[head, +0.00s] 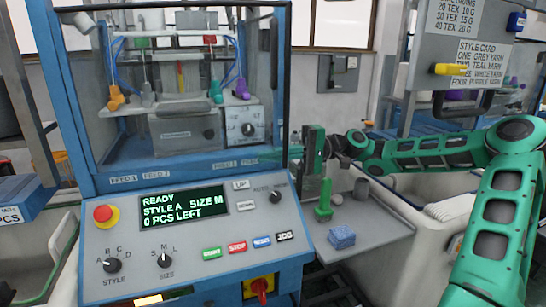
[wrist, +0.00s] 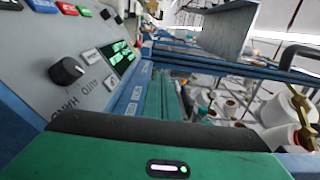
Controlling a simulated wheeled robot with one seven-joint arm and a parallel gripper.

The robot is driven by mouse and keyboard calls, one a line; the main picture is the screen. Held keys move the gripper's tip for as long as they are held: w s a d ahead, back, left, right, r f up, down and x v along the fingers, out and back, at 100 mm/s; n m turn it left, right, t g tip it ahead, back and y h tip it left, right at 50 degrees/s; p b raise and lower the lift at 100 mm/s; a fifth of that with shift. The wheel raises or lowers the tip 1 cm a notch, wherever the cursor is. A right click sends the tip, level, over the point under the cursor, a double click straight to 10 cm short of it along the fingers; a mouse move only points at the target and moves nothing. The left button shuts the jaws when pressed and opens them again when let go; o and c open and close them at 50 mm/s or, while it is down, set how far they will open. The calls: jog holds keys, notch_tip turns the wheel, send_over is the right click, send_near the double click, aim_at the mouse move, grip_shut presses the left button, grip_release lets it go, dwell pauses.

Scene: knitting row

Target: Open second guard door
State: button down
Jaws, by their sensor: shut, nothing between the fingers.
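The blue-framed knitting machine (head: 185,170) stands in front, with a clear guard (head: 270,90) edged in black over its working space. I cannot tell which part is the second guard door. My gripper (head: 278,156) is at the machine's right side, level with the blue rail under the guard, its green fingers pointing left. The wrist view shows the shut fingers (wrist: 162,97) running along the blue rail, with nothing between them. I cannot tell whether they touch the guard or rail.
The control panel (head: 185,210) reads "READY" and "0 PCS LEFT". A grey shelf (head: 375,228) below my gripper holds a blue block (head: 342,237) and a green post (head: 324,200). A grey panel (head: 430,30) with cards hangs at right. Yarn cones (wrist: 283,140) stand beyond my fingers.

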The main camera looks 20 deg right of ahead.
jog(key=shift+a, duration=2.95)
